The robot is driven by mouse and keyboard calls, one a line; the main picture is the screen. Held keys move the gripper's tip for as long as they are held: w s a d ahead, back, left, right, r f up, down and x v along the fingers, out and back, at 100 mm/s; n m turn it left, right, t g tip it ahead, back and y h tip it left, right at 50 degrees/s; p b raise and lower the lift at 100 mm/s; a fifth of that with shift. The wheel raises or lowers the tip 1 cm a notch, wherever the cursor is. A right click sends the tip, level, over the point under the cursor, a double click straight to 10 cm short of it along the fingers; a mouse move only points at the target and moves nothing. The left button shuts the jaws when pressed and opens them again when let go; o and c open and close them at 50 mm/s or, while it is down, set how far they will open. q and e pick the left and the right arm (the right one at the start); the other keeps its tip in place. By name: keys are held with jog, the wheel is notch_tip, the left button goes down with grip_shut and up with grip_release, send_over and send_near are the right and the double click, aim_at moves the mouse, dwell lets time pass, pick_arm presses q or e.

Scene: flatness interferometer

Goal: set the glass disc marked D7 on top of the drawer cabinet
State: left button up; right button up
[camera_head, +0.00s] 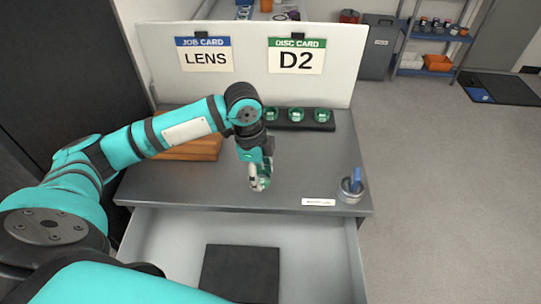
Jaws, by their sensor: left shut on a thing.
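My left gripper (259,178) points down above the front part of the grey cabinet top (215,188). It is shut on a small greenish glass disc (264,184), which the fingers partly hide. No marking on this disc can be read. I cannot tell whether the disc touches the top or hangs just above it. The cabinet's drawer (310,255) is open toward me, with a dark square mat (240,272) inside. No label reading D7 shows. My right gripper is not in view.
A black rack (290,126) with green-rimmed discs stands at the back. A wooden block (195,150) lies at left, partly behind my arm. A cup with a blue item (350,190) stands at the right front. The upright panel holds cards "LENS" (204,56) and "D2" (296,58).

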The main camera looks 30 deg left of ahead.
pick_arm(q)
jog(key=w, duration=0.5)
jog(key=w+p, duration=0.1)
jog(key=w, duration=0.1)
jog(key=shift+w+a+f, duration=0.25)
jog(key=shift+a+f, duration=0.05)
jog(key=shift+w+f, duration=0.1)
jog(key=shift+w, duration=0.1)
notch_tip(320, 180, down, 3)
jog(key=shift+a+r+p, duration=0.1)
jog(key=shift+r+p, duration=0.05)
jog(key=shift+p, duration=0.55)
jog(key=shift+f, duration=0.4)
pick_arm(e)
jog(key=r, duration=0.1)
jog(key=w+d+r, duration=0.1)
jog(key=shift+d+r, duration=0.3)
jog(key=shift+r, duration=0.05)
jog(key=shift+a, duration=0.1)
pick_arm(q)
jog(key=shift+f, duration=0.1)
jog(key=o, duration=1.1)
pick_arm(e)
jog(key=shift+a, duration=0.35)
pick_arm(q)
jog(key=shift+o, duration=0.2)
